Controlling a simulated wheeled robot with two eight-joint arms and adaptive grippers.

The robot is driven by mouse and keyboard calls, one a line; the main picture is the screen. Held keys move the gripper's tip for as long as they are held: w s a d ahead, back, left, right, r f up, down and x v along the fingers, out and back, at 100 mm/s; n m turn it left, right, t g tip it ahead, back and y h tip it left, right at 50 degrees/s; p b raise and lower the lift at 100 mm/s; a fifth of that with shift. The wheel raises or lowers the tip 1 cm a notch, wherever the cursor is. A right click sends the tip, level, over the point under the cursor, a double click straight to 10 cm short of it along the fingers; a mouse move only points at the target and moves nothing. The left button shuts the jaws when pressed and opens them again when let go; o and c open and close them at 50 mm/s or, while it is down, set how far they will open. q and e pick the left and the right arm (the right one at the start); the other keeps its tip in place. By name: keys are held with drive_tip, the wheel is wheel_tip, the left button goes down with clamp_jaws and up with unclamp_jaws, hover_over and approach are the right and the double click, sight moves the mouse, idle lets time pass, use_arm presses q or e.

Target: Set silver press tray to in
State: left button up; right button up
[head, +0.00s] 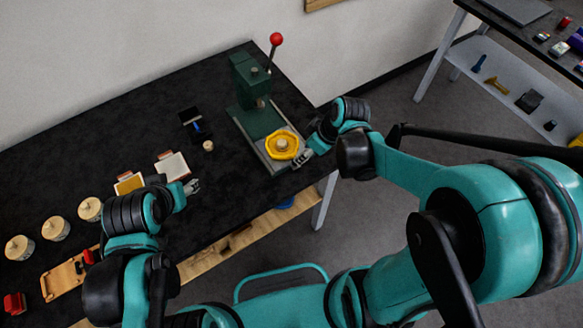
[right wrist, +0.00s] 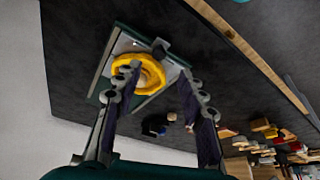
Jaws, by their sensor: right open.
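A green press (head: 252,85) with a red-knobbed lever stands near the back edge of the black table. Its silver tray (head: 267,160) sticks out from the base toward the front edge. A yellow round dish (head: 271,152) with a pale round piece in its middle sits on the tray. My right gripper (head: 304,158) is at the tray's outer end, beside the dish. In the right wrist view my right gripper (right wrist: 158,82) is open, with the yellow dish (right wrist: 152,78) and silver tray (right wrist: 122,48) beyond its fingers. I cannot tell whether it touches them. My left gripper (head: 192,187) hovers over the table at left.
Two small trays (head: 172,164) lie near my left gripper. Several pale-lidded round pots (head: 55,228) and a wooden board (head: 68,276) are at left. A small dark stand (head: 195,124) and a round piece (head: 208,145) lie left of the press. A second table stands at upper right.

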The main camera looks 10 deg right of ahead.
drive_tip(key=b+x, duration=0.3)
drive_tip(key=x, duration=0.5)
drive_tip(key=shift+d, duration=0.1)
drive_tip(key=shift+r, duration=0.1)
clamp_jaws()
